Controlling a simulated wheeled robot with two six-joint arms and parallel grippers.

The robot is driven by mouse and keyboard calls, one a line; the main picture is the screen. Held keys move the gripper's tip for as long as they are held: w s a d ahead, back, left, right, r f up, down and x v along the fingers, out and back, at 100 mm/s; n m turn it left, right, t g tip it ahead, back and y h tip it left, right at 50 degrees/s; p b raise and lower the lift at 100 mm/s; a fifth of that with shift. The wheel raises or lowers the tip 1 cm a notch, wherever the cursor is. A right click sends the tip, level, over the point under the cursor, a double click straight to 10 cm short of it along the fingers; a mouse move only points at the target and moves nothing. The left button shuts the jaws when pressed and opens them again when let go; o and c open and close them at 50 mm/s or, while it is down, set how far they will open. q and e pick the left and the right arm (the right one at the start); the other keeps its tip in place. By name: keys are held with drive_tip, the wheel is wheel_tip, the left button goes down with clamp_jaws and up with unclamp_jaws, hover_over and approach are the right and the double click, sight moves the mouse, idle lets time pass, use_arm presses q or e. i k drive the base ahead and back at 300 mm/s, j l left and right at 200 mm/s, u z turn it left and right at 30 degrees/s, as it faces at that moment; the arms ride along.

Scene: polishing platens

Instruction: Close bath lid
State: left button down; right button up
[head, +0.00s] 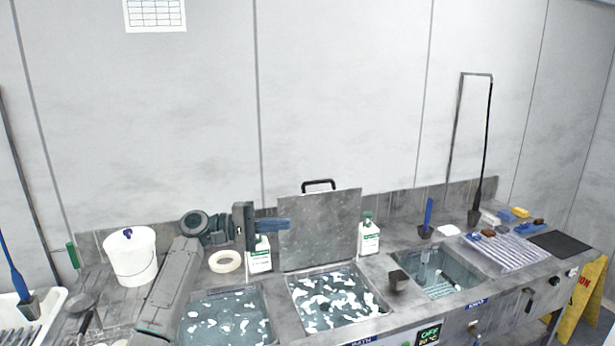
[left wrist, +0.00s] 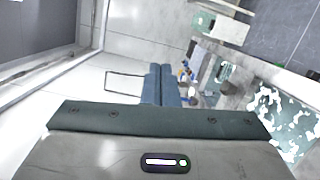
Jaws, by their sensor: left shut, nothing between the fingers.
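The bath lid (head: 318,232) is a grey speckled metal plate. It stands open, almost upright, behind the middle bath (head: 336,302), with a black handle (head: 318,184) on its top edge. The bath holds water with white foam patches. My left gripper (head: 288,225) has blue fingers, shut and empty. In the head view its fingertips overlap the left edge of the lid; I cannot tell whether they touch it. The fingers also show in the left wrist view (left wrist: 163,72), where I cannot make out the lid. My right gripper is not in view.
White bottles (head: 260,254) (head: 368,238) stand on both sides of the lid. A tape roll (head: 225,262) and a white bucket (head: 131,258) are at left. Another foamy bath (head: 226,318) lies left; a sink (head: 438,272) and brushes lie right. A small dark cup (head: 398,281) stands beside the middle bath.

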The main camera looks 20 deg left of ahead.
sight(324, 229)
drive_tip(key=i+j, duration=0.3)
drive_tip(key=i, duration=0.2)
drive_tip(key=i+j, duration=0.25)
drive_tip(key=i, duration=0.25)
drive_tip(key=i+j, duration=0.3)
drive_tip(key=i, duration=0.2)
